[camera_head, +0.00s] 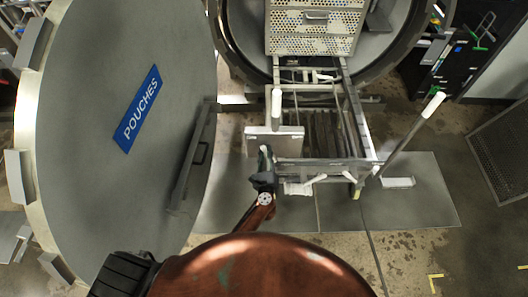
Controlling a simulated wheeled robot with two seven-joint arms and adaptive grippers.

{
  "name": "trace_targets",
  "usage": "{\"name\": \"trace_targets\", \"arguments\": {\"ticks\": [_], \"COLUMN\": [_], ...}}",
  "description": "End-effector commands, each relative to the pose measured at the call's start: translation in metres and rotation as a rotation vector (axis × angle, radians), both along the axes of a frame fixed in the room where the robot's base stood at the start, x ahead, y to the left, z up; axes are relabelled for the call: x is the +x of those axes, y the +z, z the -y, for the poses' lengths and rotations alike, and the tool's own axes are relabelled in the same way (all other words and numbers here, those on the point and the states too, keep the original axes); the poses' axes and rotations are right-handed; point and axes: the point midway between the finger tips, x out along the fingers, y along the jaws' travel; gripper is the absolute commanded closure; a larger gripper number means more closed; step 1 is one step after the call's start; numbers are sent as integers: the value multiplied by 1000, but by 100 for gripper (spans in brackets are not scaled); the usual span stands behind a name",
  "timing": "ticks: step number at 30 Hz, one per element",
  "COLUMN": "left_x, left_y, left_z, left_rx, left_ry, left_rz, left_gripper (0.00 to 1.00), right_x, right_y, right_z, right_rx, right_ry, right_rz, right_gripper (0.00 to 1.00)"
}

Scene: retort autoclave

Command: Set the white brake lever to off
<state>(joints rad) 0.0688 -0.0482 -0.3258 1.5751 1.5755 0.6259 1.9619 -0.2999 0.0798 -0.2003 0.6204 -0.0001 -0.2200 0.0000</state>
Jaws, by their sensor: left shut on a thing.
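The trolley (362,135) stands in front of the round vessel opening. My left gripper (266,158) is at the trolley's front left corner, just below a pale plate (285,141). It is shut on a small white part (264,149), which looks like the brake lever; my fingers hide most of it. A white upright handle (276,108) stands just above the gripper in the picture, apart from the fingertips. A long rod with a white grip (433,104) leans out to the right of the trolley. My right gripper is not in view.
The big open door (95,120) marked POUCHES fills the left side. A perforated basket (312,30) sits in the vessel mouth (388,35). A dark mesh panel (505,150) stands at the right. The floor right of the trolley (415,245) is clear.

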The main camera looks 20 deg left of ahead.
Motion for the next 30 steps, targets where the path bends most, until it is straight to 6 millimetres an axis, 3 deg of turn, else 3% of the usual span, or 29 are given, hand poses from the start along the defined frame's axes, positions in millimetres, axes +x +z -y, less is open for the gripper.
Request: {"name": "trace_targets", "arguments": {"ticks": [3,4,11,22,30], "left_x": [0,0,0,-6,-52], "left_y": [-1,-1,-1,-1,-2], "left_z": [-1,-1,-1,1,14], "left_rx": [1,0,-1,-2,-4], "left_ry": [1,1,1,0,2], "left_rz": [-1,0,0,-1,-3], "left_gripper": [100,82,66,65,65], "right_x": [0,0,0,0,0], "right_y": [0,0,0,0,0], "right_z": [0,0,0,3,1], "right_rx": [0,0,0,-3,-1], "right_ry": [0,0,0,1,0], "right_rz": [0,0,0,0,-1], "right_gripper": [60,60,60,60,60]}}
